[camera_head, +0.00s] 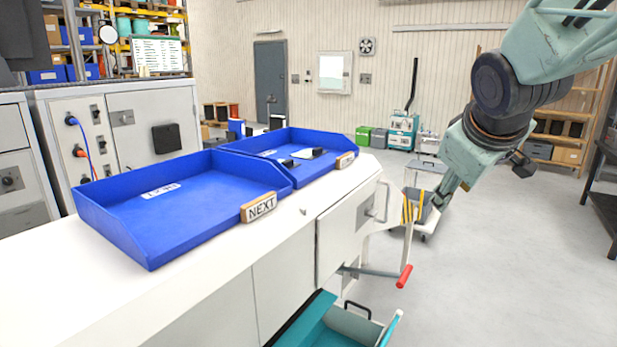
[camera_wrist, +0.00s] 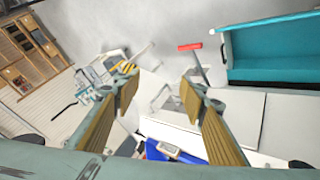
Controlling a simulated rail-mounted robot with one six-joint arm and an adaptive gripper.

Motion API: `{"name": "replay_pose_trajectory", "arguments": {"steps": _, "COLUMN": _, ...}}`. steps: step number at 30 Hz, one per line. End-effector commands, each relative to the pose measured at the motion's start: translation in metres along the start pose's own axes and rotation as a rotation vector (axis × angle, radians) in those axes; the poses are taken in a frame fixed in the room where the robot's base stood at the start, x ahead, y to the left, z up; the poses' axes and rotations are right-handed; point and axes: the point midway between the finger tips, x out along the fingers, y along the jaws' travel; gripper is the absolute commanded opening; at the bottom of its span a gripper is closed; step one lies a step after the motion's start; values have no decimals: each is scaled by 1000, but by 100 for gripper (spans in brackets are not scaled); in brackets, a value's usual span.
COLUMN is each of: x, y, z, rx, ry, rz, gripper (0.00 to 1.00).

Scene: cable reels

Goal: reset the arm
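My arm reaches in from the upper right in the head view, with my gripper (camera_head: 438,202) pointing down and left over the floor side of the white counter. In the wrist view, the two tan-padded fingers of my gripper (camera_wrist: 160,90) stand wide apart with nothing between them. The gripper appears clear of the counter, the trays and the drawer.
Two blue trays, a near one (camera_head: 210,208) labelled NEXT and a far one (camera_head: 275,140) holding small dark items, sit on the white counter (camera_head: 60,290). A teal drawer (camera_head: 335,325) stands open. A red-ended lever (camera_head: 404,276) juts out. Open floor lies right.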

Motion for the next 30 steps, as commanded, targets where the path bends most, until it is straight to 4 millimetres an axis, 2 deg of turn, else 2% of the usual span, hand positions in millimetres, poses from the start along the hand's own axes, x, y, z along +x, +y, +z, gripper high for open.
{"name": "replay_pose_trajectory", "arguments": {"steps": 1, "x": -10, "y": -6, "z": 6, "rx": 20, "ry": -8, "rz": -6, "gripper": 38}}
{"name": "replay_pose_trajectory", "arguments": {"steps": 9, "x": -54, "y": -40, "z": 45, "rx": 129, "ry": -64, "rz": -47, "gripper": 38}}
{"name": "replay_pose_trajectory", "arguments": {"steps": 30, "x": -160, "y": -148, "z": 151, "rx": 390, "ry": -213, "rz": -179, "gripper": 38}}
